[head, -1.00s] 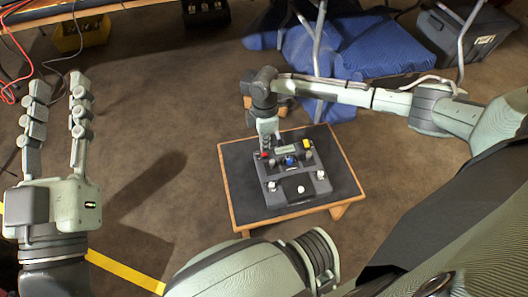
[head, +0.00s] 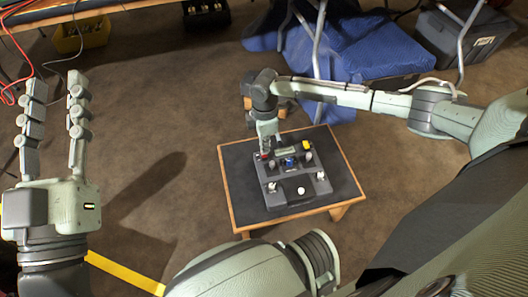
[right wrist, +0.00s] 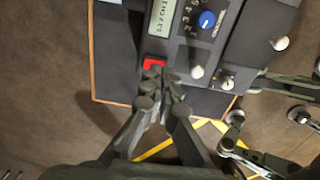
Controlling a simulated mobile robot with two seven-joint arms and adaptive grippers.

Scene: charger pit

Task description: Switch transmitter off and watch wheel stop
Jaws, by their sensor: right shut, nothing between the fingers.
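The transmitter is a dark grey box (head: 312,188) on a small low table (head: 240,190). It has a blue knob, a display and several light knobs. In the right wrist view its display (right wrist: 160,17), blue knob (right wrist: 207,19) and a red switch (right wrist: 154,62) show. My right gripper (right wrist: 160,76) is shut and empty, its fingertips right at the red switch and partly over it. I cannot tell whether they touch. In the head view it comes down at the transmitter's far left corner (head: 268,150). My left gripper (head: 57,88) is open and empty, well left of the table. No wheel is clearly visible.
A blue cloth-like heap (head: 360,50) with metal legs stands behind the table. A dark grey bin (head: 465,40) is at the back right. A yellow box (head: 80,36) sits under a bench at the back left. Brown floor between my left gripper and the table is clear.

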